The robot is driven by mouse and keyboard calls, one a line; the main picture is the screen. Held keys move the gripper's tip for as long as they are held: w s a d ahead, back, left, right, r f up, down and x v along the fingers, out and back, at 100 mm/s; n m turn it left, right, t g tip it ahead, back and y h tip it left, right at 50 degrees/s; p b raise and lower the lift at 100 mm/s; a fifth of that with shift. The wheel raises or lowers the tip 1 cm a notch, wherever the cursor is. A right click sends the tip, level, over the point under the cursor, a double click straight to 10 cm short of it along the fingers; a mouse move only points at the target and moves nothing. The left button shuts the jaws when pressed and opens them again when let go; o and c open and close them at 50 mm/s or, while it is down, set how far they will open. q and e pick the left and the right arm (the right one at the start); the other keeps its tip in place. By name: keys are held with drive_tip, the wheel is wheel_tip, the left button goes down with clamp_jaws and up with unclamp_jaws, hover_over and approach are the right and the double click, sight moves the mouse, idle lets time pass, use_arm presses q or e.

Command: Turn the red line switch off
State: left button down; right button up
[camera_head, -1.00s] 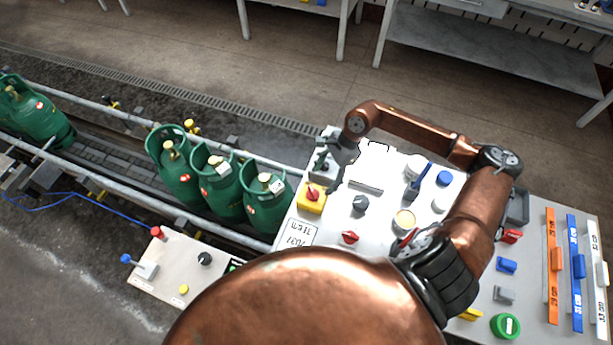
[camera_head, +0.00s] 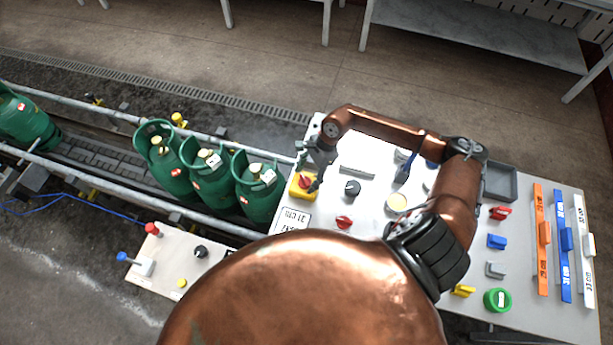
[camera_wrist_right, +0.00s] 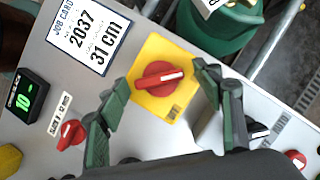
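The red line switch (camera_head: 305,182) is a red rotary knob on a yellow block at the left end of the grey panel. It shows large in the right wrist view (camera_wrist_right: 158,76), its white mark lying nearly across the picture and tilted slightly up to the right. My right gripper (camera_head: 312,172) is over this block. In the right wrist view the right gripper (camera_wrist_right: 162,77) is open, one green-padded finger on each side of the knob, with visible gaps between fingers and knob. Whether the fingertips are level with the knob cannot be told. My left gripper is out of view.
Green gas cylinders (camera_head: 208,178) stand on the conveyor left of the panel. A job card (camera_wrist_right: 88,42) and a smaller red knob (camera_wrist_right: 71,134) lie near the switch. A small control board (camera_head: 172,275) stands lower left.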

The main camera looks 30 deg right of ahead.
drive_tip(key=c, duration=1.1)
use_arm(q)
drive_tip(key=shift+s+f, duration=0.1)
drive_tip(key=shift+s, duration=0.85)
